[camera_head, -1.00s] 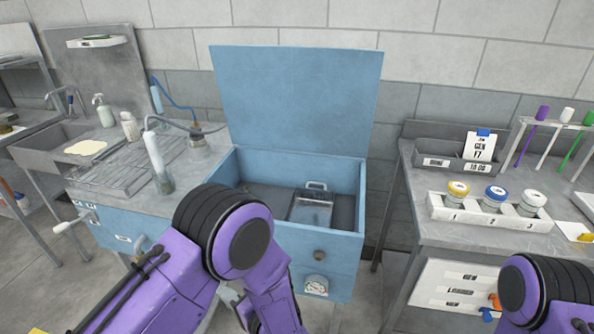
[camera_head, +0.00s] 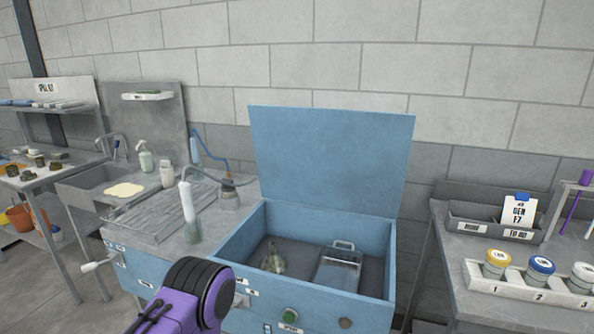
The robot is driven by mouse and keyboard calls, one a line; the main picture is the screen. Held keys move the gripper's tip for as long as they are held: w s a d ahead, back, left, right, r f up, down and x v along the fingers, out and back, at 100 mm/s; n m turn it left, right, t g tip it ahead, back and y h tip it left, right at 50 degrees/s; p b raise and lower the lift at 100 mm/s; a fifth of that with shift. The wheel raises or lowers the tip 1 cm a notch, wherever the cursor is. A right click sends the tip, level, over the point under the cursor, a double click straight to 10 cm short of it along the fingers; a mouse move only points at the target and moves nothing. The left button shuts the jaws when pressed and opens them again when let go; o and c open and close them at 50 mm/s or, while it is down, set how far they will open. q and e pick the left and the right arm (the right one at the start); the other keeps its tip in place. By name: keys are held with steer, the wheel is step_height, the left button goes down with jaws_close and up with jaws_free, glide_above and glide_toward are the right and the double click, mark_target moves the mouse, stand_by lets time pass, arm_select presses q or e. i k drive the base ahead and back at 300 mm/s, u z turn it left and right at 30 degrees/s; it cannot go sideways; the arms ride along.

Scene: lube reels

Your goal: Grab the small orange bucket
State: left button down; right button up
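A small orange bucket (camera_head: 19,218) stands at the far left, on the low shelf under the spill-kit table. A table leg stands close beside it, and its lower part is hard to make out. Part of my purple left arm rises from the bottom edge in front of the blue cabinet, far from the bucket. Neither of my grippers shows in the view.
The spill-kit table (camera_head: 22,184) holds several small items. A sink (camera_head: 92,182) and a blue washing cabinet (camera_head: 331,168) with raised lid stand to its right. A grey bench (camera_head: 450,250) with capped jars is at right. Bare floor shows at lower left.

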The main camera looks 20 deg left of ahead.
mark_target(20, 217)
steer(key=u, duration=0.4)
steer(key=k, duration=0.5)
steer(key=u, duration=1.3)
steer(key=i, duration=0.7)
steer(key=u, duration=0.95)
steer(key=i, duration=3.45)
steer(key=u, duration=0.4)
steer(key=i, duration=2.6)
steer(key=u, duration=0.05)
